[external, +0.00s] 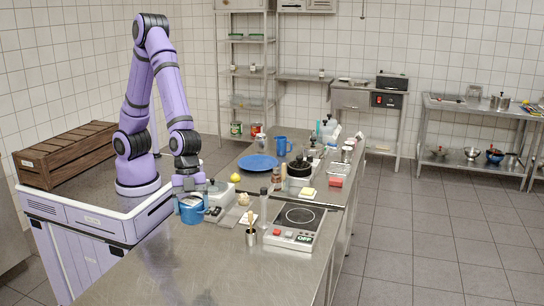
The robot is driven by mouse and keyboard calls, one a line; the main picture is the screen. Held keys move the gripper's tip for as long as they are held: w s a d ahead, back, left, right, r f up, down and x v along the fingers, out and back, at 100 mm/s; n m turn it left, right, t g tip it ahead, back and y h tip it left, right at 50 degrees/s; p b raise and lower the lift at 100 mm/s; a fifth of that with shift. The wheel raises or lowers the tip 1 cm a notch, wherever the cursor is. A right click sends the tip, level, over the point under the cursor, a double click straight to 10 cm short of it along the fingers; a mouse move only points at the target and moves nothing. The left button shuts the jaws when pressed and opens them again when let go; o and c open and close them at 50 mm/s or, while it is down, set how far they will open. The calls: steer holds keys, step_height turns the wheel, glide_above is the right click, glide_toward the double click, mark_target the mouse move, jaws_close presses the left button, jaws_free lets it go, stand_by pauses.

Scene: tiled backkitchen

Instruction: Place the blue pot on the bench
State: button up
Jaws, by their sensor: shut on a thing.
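The blue pot (191,213) is at the left edge of the steel bench (170,272), beside my base. My gripper (188,190) points down at the pot's top and is shut on it. The fingertips are small and partly hidden at the pot's rim. I cannot tell whether the pot's bottom touches the bench or hangs just above it.
A hot plate (294,226) stands right of the pot, with a cup of utensils (251,238) and a glass bottle (263,205) near it. A blue plate (258,162) and blue mug (281,146) are farther back. The bench's near end is clear.

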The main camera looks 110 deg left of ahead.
steer(key=s+d+m, duration=0.2)
steer(key=s+d, duration=0.2)
steer(key=s, duration=0.6)
step_height(320, 180, down, 10)
steer(key=shift+g, duration=0.4)
steer(key=w+d, duration=0.3)
steer(key=w, duration=0.1)
steer(key=w+d+f, duration=0.1)
steer(key=w+d, duration=0.2)
steer(key=w, duration=0.1)
steer(key=w+d+f, duration=0.1)
steer(key=w+d, duration=0.2)
steer(key=w, duration=0.1)
steer(key=shift+w+d, duration=0.3)
steer(key=shift+d, duration=0.05)
steer(key=shift+f+h, duration=0.3)
steer(key=shift+f, duration=1.45)
steer(key=o, duration=1.1)
steer(key=shift+f, duration=0.1)
